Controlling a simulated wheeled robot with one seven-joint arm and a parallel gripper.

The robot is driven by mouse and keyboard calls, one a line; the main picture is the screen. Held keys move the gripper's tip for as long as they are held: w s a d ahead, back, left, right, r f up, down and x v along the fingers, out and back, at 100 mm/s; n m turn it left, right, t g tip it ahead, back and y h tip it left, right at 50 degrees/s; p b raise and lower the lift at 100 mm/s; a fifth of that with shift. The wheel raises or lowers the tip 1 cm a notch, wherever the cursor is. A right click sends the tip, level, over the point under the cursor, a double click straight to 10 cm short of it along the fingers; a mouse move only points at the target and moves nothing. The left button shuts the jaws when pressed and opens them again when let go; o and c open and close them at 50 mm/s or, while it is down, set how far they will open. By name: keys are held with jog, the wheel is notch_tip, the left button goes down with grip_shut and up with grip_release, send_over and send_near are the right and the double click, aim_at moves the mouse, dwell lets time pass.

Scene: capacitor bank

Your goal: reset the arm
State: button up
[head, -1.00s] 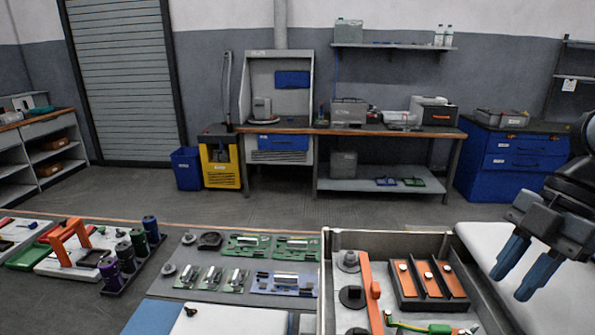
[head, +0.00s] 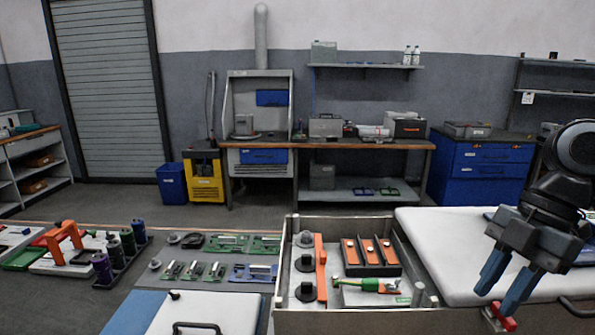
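My gripper (head: 495,302) hangs at the right of the head view, pointing down. Its two blue fingers are apart, with nothing between them. It is in front of the white panel (head: 435,232), to the right of the open drawer-like tray (head: 345,322). A small red item (head: 503,317) shows right beside the fingertips. I cannot tell what it is or whether it touches them.
The tray holds an orange bar (head: 320,268), a dark rack of orange-topped blocks (head: 372,272) and a green-and-orange tool (head: 367,284). A dark rack of cylinders (head: 122,270) stands left. The floor (head: 240,208) behind is clear.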

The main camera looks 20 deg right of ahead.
jog(key=w+a+m+t+y, duration=0.1)
jog(key=w+a+m+t, duration=0.35)
jog(key=a, duration=0.35)
jog(key=w+a+m+t+y, duration=0.2)
jog(key=w+a+m+t, duration=0.25)
jog(key=a, duration=0.35)
jog(key=w+a+m+t+y, duration=0.1)
jog(key=w+a+m+t, duration=0.35)
jog(key=a, duration=0.45)
jog(key=s+f+m+t+h, duration=0.2)
jog(key=s+f+m+h, duration=0.55)
jog(key=s+f, duration=0.75)
jog(key=s+d+r+n, duration=0.1)
jog(key=s+d+r, duration=0.1)
jog(key=s, duration=0.9)
jog(key=s+d+r+n, duration=0.2)
jog(key=s+d, duration=0.3)
jog(key=s, duration=0.6)
jog(key=shift+s+g+h, duration=0.15)
jog(key=shift+g+h, duration=0.3)
